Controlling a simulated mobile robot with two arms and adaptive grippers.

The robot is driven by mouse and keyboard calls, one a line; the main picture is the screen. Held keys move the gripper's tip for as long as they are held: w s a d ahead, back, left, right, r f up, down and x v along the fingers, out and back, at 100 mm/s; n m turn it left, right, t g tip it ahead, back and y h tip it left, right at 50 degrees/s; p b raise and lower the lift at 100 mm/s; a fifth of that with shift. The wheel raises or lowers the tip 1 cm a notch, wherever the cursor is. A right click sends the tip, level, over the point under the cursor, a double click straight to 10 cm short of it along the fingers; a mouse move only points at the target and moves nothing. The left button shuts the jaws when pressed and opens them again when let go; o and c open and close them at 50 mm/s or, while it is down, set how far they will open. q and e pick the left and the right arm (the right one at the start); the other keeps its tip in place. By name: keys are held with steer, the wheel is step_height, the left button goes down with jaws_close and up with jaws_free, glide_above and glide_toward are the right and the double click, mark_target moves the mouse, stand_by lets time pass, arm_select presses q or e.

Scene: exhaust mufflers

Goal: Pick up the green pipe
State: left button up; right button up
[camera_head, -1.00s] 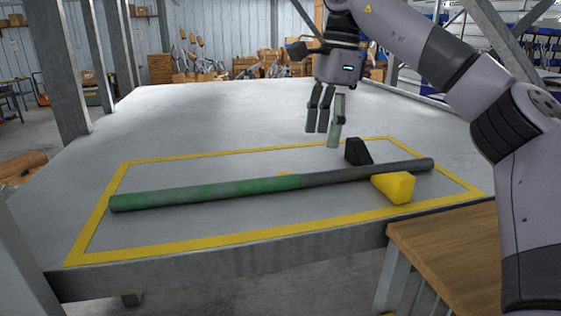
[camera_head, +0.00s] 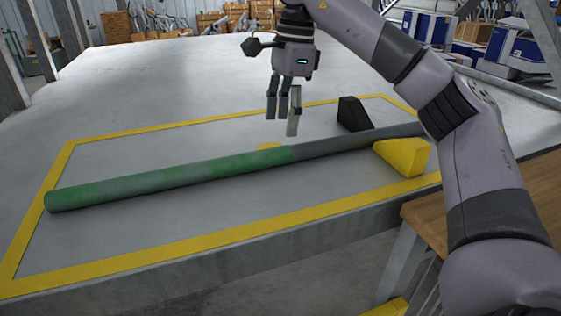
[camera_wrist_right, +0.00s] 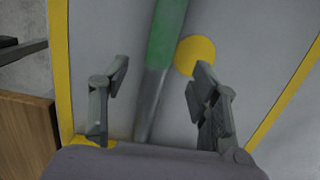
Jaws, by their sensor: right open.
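The green pipe (camera_head: 180,177) lies across the grey table inside a yellow-taped rectangle. Its left part is green and its right part is dark grey. My right gripper (camera_head: 284,117) is open and empty, pointing down above the table close to the pipe's middle. In the right wrist view, the pipe (camera_wrist_right: 163,45) runs between the open fingers (camera_wrist_right: 160,85), apart from them, with its green-to-grey boundary just ahead of the fingertips. My left gripper is not in view.
A yellow wedge (camera_head: 405,156) and a black wedge (camera_head: 352,114) sit on either side of the pipe's grey part. A yellow disc (camera_wrist_right: 195,55) lies beside the pipe. A wooden surface (camera_head: 475,205) adjoins the table at right. The table (camera_head: 150,80) behind the rectangle is clear.

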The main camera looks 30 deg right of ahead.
mark_target(281, 148)
steer(key=shift+a+f, duration=0.25)
steer(key=shift+f, duration=1.15)
step_height(281, 148, down, 4)
steer(key=shift+w+p, duration=0.15)
steer(key=shift+p, duration=0.5)
steer(key=shift+f, duration=0.3)
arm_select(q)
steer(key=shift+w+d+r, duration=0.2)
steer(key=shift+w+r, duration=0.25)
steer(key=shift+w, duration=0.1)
arm_select(e)
steer(key=shift+c, duration=0.2)
steer(key=c, duration=0.4)
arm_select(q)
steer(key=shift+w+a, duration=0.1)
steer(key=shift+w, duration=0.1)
arm_select(e)
jaws_close()
